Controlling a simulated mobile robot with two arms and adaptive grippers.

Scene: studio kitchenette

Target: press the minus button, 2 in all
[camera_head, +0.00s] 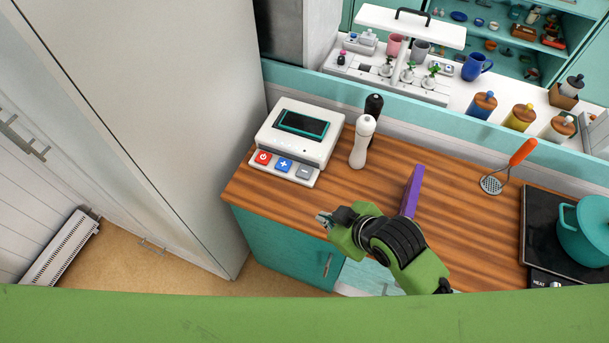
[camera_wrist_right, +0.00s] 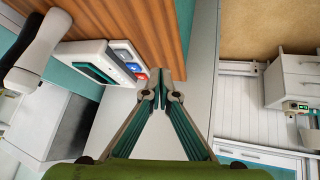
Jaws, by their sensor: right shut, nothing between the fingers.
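The white device (camera_head: 298,138) with a dark screen stands at the left end of the wooden counter. Its front strip carries a red power button (camera_head: 263,158), a blue plus button (camera_head: 284,164) and a grey minus button (camera_head: 304,172). In the right wrist view the device (camera_wrist_right: 92,62) lies left of the fingers, with the minus button (camera_wrist_right: 120,45) farthest up the row. My right gripper (camera_head: 322,217) is shut and empty, in front of the counter edge, apart from the buttons. It also shows in the right wrist view (camera_wrist_right: 161,75). My left gripper is not in view.
A white shaker (camera_head: 362,143) and a black one (camera_head: 373,108) stand right of the device.

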